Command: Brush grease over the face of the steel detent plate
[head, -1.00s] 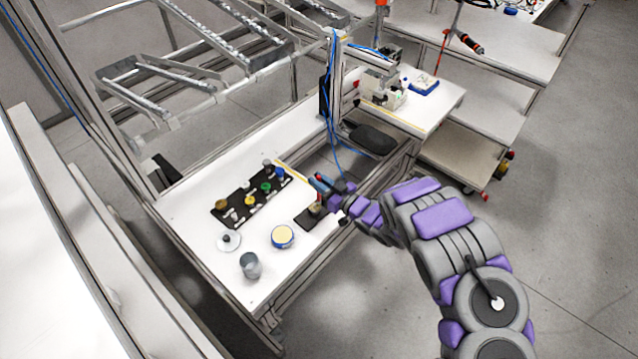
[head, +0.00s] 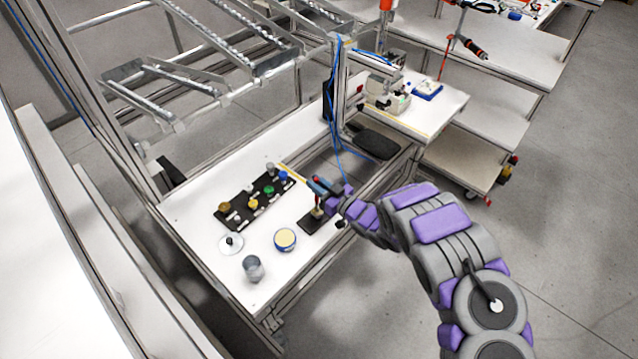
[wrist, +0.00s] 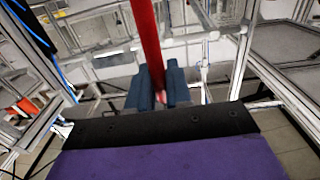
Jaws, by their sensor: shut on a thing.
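My gripper (head: 322,187) is over the near right edge of the white workbench. In the wrist view my gripper (wrist: 159,88) has its blue-grey fingers shut on a red handle (wrist: 147,35), which looks like the brush's. The handle runs up out of that picture. In the head view a small dark flat plate (head: 307,226), likely the detent plate, lies on the bench just below my gripper. A small pale brush-like end (head: 317,213) shows over the plate; I cannot tell whether it touches. A round tin (head: 285,239) with cream contents and a blue side stands left of the plate.
A black tray (head: 236,217) with several coloured knobs lies behind the tin. A white disc (head: 229,249) with a dark knob and a grey cup (head: 253,268) stand at left. A metal frame post (head: 336,85) rises behind. The bench front is clear.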

